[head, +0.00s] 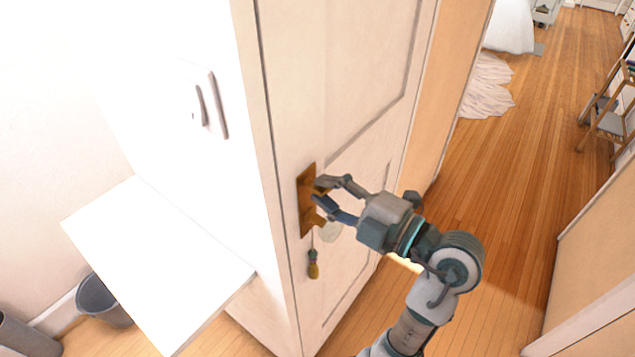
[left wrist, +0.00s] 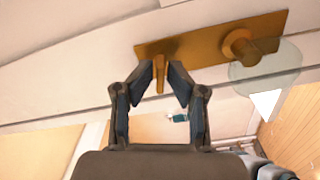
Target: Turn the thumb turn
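The thumb turn (left wrist: 160,76) is a small upright brass tab on a long brass plate (left wrist: 205,50), which is fixed to a white panelled door. In the head view the plate (head: 306,218) is partly covered by my left gripper (head: 319,191), and I cannot make out the tab there. In the left wrist view my left gripper (left wrist: 162,72) is open, with one dark fingertip on each side of the tab. A gap shows between the tab and the right finger; contact on the left is unclear. A round brass knob (left wrist: 240,46) sits on the same plate. My right gripper is out of view.
A pale disc (head: 331,232) and a tassel-like pendant (head: 313,266) hang below the plate. A white cabinet with a handle (head: 218,105) and a white shelf (head: 160,262) stand at left, near a grey bin (head: 103,302).

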